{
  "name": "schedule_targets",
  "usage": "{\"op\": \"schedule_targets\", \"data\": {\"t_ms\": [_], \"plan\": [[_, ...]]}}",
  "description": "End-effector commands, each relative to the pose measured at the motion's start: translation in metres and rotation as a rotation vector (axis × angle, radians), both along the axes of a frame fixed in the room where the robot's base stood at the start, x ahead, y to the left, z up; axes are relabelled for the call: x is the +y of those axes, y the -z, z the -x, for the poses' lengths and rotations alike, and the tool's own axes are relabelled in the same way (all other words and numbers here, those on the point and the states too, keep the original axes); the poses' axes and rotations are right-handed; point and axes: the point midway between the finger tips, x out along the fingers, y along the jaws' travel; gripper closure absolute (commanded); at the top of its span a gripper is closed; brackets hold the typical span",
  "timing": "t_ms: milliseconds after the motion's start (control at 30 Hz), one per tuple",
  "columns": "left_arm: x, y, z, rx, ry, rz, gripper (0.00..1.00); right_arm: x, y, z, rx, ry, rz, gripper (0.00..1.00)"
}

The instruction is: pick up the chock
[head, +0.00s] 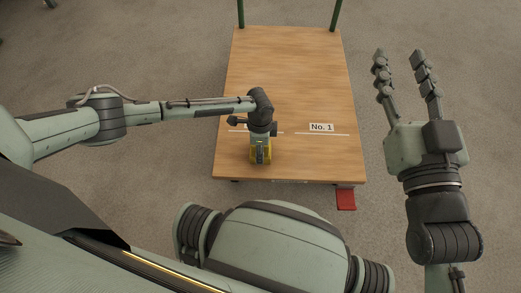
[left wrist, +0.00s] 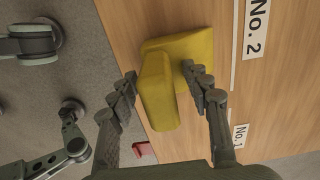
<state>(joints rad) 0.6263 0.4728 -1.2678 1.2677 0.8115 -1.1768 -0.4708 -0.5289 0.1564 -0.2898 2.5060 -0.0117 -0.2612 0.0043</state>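The yellow chock (head: 261,155) lies on the wooden deck of a cart, near its front edge and left of the middle. In the left wrist view the chock (left wrist: 158,95) is a bent or wedge-like yellow block, showing between and beyond the fingers. My left gripper (left wrist: 160,76) points down at it, fingers spread to either side; the right-hand finger overlaps the chock in the picture. I cannot tell if a finger touches it. In the head view my left wrist partly covers the chock. My right gripper (head: 399,55) is open and empty, to the right of the cart.
The cart's deck (head: 290,80) is otherwise bare, with white lines and a "No. 1" label (head: 321,127). A "No. 2" label (left wrist: 257,27) shows in the left wrist view. A red pedal (head: 346,199) sticks out at the front right corner. Green posts (head: 336,14) rise at the far end.

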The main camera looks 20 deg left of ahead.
Motion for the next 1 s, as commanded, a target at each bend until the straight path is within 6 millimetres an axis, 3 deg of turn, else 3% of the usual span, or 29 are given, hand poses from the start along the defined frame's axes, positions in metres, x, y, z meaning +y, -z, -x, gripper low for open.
{"op": "schedule_targets", "data": {"t_ms": [67, 367, 1000], "plan": [[-0.0002, -0.0001, 0.0, 0.0, 0.0, 0.0, 0.62, -0.0001, 0.0, 0.0, 0.0, 0.0, 0.0, 0.6], [-0.0003, 0.0002, 0.0006, 0.001, 0.0, 0.0, 0.99, -0.0003, 0.0001, -0.0001, 0.001, 0.0, 0.001, 0.6], [-0.0005, -0.0075, 0.0002, 0.001, 0.0, 0.001, 1.0, -0.0023, 0.0066, -0.0017, 0.036, 0.005, 0.018, 0.6]]}}
